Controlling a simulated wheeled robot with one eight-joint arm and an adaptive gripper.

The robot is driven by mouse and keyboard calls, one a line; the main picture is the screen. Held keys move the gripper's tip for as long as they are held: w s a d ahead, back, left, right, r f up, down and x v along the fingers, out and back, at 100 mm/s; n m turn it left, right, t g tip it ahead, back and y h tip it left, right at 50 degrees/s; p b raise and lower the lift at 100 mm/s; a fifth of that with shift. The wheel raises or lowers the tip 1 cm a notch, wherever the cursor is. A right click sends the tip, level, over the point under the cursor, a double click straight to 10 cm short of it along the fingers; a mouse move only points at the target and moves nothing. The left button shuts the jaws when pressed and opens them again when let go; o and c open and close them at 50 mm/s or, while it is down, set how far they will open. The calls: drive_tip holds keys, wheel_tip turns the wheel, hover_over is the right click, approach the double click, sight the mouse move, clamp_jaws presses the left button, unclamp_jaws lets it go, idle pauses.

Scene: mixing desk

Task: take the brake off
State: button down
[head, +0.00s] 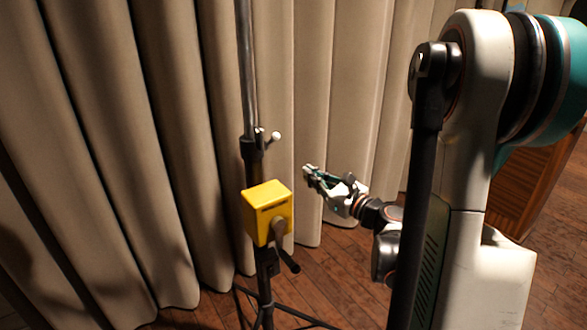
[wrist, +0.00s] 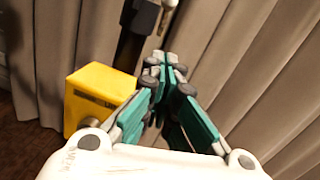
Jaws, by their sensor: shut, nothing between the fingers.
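A yellow box (head: 265,207) with a dark slot is fixed to a dark upright stand (head: 247,75). A grey-brown crank with a dark handle (head: 288,259) hangs from its front. Above the box, a black collar (head: 252,146) carries a small pale-tipped lever (head: 275,136). I cannot tell which part is the brake. My gripper (head: 308,172) is shut and empty, to the right of the box and below the lever's height. In the wrist view, my gripper (wrist: 165,62) points toward the stand (wrist: 132,45), with the yellow box (wrist: 98,92) to its left. The crank is mostly hidden there.
Beige curtains (head: 340,90) hang close behind the stand. Dark tripod legs (head: 265,312) spread over the wooden floor (head: 335,275). A wooden cabinet (head: 525,185) stands at the right, behind my arm. Open space lies between my gripper and the box.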

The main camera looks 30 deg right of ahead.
sight(273, 140)
drive_tip(key=w+a+r+b, duration=0.1)
drive_tip(key=w+a+r, duration=0.1)
drive_tip(key=w, duration=0.9)
drive_tip(key=shift+w+a+r+b, duration=0.2)
drive_tip(key=shift+r+b, duration=0.15)
drive_tip(key=shift+r, duration=0.35)
drive_tip(key=shift+r+g+p, duration=0.3)
drive_tip(key=shift+g+p, duration=0.1)
drive_tip(key=shift+p, duration=0.35)
